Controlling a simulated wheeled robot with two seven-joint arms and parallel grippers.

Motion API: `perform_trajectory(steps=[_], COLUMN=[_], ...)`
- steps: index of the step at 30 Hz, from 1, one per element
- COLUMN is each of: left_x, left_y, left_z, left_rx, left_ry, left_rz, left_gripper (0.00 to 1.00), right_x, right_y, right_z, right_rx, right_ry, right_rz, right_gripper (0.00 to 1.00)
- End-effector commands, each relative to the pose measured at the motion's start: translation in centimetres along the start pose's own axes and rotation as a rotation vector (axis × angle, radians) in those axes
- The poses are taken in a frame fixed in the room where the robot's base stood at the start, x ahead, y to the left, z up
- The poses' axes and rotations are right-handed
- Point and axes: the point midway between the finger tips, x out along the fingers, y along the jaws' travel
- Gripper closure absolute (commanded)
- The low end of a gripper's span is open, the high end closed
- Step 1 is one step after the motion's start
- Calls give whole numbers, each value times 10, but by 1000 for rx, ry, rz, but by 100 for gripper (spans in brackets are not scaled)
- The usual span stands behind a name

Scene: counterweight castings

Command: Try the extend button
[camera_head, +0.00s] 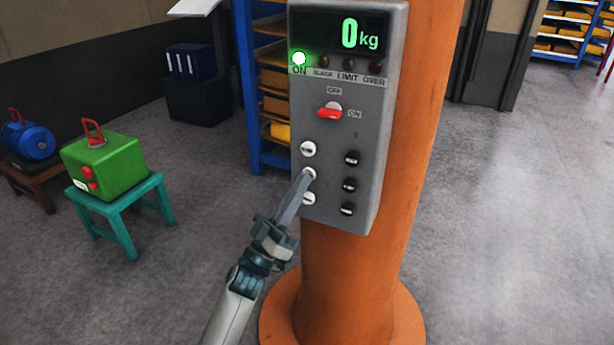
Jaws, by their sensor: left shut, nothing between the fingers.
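A grey control box (366,128) is fixed to an orange column. Its display (345,36) reads 0 kg, and the ON lamp (299,58) glows green. A red rotary switch (330,112) points toward ON. Below are a left row of white buttons, top (308,148), middle (309,173) and bottom (308,199), and a right row of black buttons (350,185). Their labels are too small to read, so I cannot tell which is extend. My left gripper (307,176) is shut, its tips at the middle white button, partly covering it. I cannot tell whether they touch. My right gripper is out of view.
The orange column (352,270) stands on a round base. To the left, a green casting (105,165) sits on a teal stool (128,213), and a blue casting (30,141) on a brown stool. A blue shelf (243,90) stands behind. The floor at right is clear.

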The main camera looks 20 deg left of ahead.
Motion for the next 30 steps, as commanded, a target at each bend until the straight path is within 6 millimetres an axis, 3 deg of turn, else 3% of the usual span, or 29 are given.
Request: perform_trajectory(steps=[13, 30], left_x=[0, 0], left_y=[0, 0], left_z=[0, 0], left_rx=[0, 0], left_ry=[0, 0], left_rz=[0, -1], left_gripper=[100, 100], right_x=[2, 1], right_y=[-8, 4], right_z=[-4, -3], right_rx=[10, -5], right_ry=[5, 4], right_rz=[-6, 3], right_gripper=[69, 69])
